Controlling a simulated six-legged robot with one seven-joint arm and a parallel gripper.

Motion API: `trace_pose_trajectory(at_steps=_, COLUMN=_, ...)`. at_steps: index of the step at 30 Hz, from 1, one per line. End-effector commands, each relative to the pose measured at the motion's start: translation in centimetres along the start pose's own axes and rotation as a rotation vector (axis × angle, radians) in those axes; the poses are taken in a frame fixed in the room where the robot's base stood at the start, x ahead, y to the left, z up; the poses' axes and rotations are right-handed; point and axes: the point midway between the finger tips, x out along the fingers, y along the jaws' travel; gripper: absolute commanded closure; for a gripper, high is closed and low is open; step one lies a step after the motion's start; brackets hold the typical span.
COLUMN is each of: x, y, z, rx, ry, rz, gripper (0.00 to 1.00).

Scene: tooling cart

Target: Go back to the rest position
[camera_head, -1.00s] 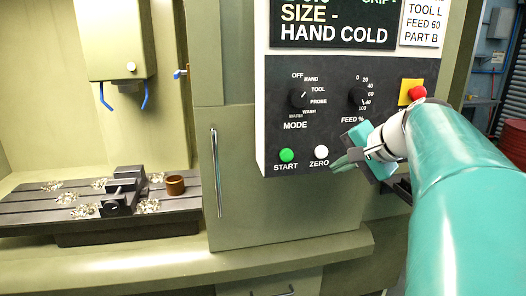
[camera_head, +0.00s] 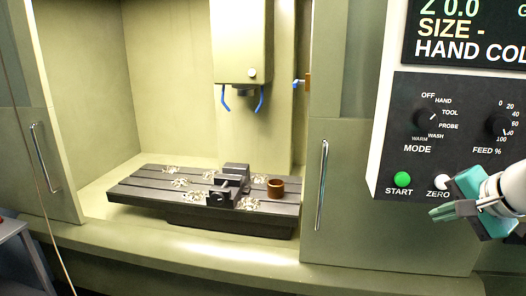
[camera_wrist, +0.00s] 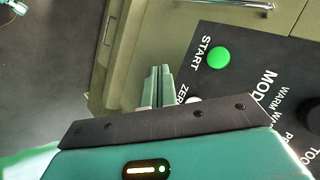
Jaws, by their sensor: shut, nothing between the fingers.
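My gripper (camera_head: 444,213) is at the right edge of the head view, in front of the lower part of the machine's control panel (camera_head: 385,150). Its teal fingers are shut with nothing between them. The fingertips are just below the white ZERO button (camera_head: 442,182); I cannot tell whether they touch the panel. In the wrist view the closed fingers (camera_wrist: 157,85) point up past the ZERO button (camera_wrist: 192,100), which is partly hidden. The green START button (camera_head: 403,179) also shows in the wrist view (camera_wrist: 218,58), clear of the fingers.
The panel carries a MODE knob (camera_head: 426,118) and a FEED knob (camera_head: 497,125). A door handle (camera_head: 321,185) stands left of it. Inside the open machine are a slotted table (camera_head: 150,185), a vise (camera_head: 229,187), metal chips and a brown ring (camera_head: 276,188). A spindle head (camera_head: 241,45) hangs above.

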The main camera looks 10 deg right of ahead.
Motion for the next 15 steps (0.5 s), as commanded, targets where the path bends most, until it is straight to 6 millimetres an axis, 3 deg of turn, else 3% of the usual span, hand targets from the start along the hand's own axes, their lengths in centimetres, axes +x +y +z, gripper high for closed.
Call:
trace_pose_trajectory(at_steps=3, x=3.5, y=0.0, z=6.7, rx=-0.157, ry=-0.085, rz=0.075, gripper=1.0)
trace_pose_trajectory(at_steps=6, x=4.9, y=0.7, z=11.8, rx=-0.33, ry=-0.124, rz=0.138, gripper=1.0)
trace_pose_trajectory(at_steps=12, x=6.4, y=3.7, z=20.4, rx=-0.701, ry=-0.175, rz=0.229, gripper=1.0)
trace_pose_trajectory(at_steps=15, x=6.8, y=5.5, z=23.6, rx=-0.887, ry=-0.187, rz=0.255, gripper=1.0)
